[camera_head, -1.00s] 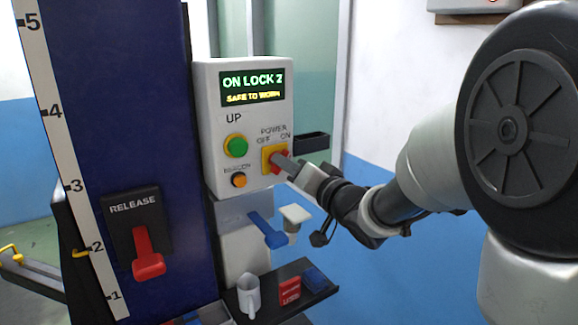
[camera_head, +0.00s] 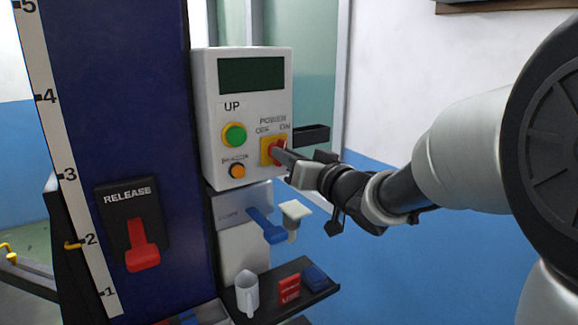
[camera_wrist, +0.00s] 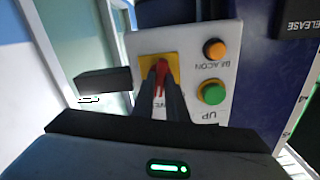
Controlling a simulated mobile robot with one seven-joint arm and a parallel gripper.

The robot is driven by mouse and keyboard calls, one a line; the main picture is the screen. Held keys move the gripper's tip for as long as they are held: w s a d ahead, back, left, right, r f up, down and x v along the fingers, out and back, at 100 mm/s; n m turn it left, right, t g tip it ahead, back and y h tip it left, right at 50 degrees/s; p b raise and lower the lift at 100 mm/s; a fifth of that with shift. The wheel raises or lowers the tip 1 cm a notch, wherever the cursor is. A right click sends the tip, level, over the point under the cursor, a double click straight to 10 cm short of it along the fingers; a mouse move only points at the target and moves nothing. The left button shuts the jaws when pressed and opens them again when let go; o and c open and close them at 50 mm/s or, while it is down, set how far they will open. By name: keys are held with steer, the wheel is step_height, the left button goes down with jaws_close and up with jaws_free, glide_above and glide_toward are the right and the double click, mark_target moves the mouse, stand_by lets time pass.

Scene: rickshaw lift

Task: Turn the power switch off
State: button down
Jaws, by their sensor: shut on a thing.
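The power switch (camera_head: 277,151) is a red knob on a yellow square plate, at the right of the white control box (camera_head: 213,97). It lies below the labels POWER, OFF and ON. My gripper (camera_head: 279,153) reaches it from the right and is shut on the red knob. In the wrist view the two dark fingers (camera_wrist: 163,88) hold the red knob (camera_wrist: 160,75) between them, in front of the yellow plate (camera_wrist: 148,62). The display (camera_head: 251,74) is dark. The fingers partly hide the knob, and its exact angle is hard to tell.
The green UP button (camera_head: 235,135) and orange beacon button (camera_head: 237,171) sit left of the switch. Below are a blue lever (camera_head: 266,226) and a shelf (camera_head: 268,304) with a mug (camera_head: 246,293). A red release lever (camera_head: 140,245) is on the blue column.

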steer(key=n+b, duration=0.7)
steer(key=n, duration=0.4)
stand_by(0.5)
steer(key=c, duration=1.8)
jaws_free()
steer(key=shift+o, duration=0.2)
steer(key=shift+s, duration=0.15)
steer(key=p+v, duration=0.2)
steer(key=v, duration=1.5)
